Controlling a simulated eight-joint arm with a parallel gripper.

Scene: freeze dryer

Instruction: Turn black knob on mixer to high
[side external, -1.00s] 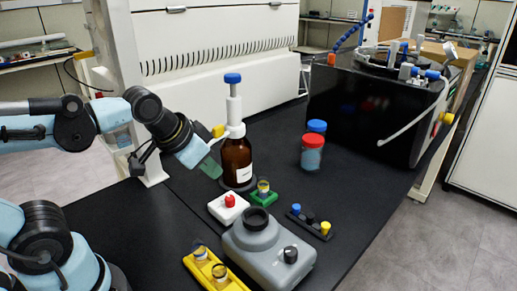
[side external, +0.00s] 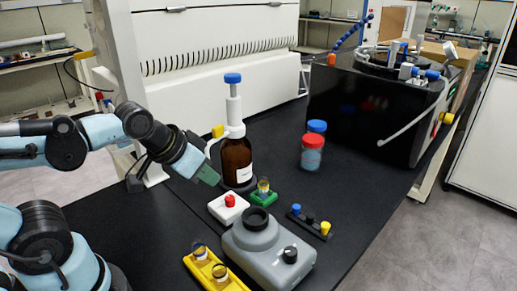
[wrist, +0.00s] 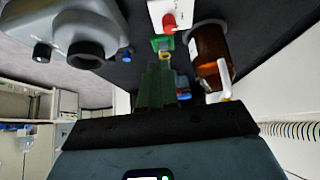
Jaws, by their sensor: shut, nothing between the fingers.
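The mixer (side external: 262,248) is a grey box with a round black cup on top, near the front middle of the bench. Its black knob (side external: 290,254) is on the right front of its top. In the wrist view the mixer (wrist: 75,18) is at the upper left, with the black knob (wrist: 42,53) at its left. My gripper (side external: 208,178) is left of the brown bottle, above the bench and well apart from the mixer and the knob. In the wrist view its green fingers (wrist: 156,85) are together and hold nothing.
A brown bottle (side external: 236,160) with a blue-topped pump stands beside my gripper. A white block with a red knob (side external: 229,202), a green holder (side external: 263,195), a yellow rack (side external: 212,274) and a small black rack (side external: 311,224) surround the mixer. Red-lidded (side external: 312,153) and blue-lidded jars stand behind.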

